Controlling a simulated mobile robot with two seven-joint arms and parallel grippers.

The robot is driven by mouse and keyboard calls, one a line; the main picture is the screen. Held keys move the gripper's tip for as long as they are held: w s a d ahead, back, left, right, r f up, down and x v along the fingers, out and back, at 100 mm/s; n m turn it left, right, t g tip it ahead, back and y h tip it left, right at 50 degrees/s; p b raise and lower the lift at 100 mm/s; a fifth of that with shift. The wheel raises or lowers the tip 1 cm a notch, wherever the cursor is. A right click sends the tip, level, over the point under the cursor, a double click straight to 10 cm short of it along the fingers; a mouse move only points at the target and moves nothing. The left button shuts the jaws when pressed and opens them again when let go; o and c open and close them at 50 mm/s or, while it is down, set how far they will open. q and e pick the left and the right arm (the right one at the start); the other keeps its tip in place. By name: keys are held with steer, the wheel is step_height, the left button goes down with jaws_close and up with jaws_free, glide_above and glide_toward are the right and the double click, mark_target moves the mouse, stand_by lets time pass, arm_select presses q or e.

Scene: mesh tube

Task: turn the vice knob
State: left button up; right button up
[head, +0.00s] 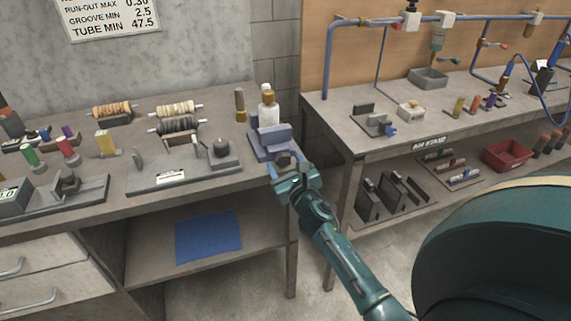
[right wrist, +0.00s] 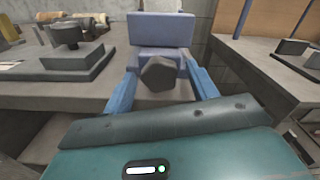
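The vice (head: 270,140) is a blue-grey block at the right front corner of the left bench. Its dark hexagonal knob (head: 287,159) faces the front edge. In the right wrist view the vice (right wrist: 160,32) is straight ahead, with the knob (right wrist: 158,74) near the middle. My right gripper (head: 288,168) is at the knob. Its blue fingers (right wrist: 162,84) are open, one on each side of the knob, with a visible gap on both sides. My left gripper is not in view.
A white bottle (head: 267,108) stands just behind the vice. A grey plate fixture (head: 185,172) lies to its left, and spools (head: 178,125) lie farther back. A second bench (head: 335,105) stands to the right across a narrow gap. A blue cloth (head: 208,237) lies on the lower shelf.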

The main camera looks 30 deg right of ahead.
steer(key=c, duration=0.9)
steer(key=shift+c, duration=0.2)
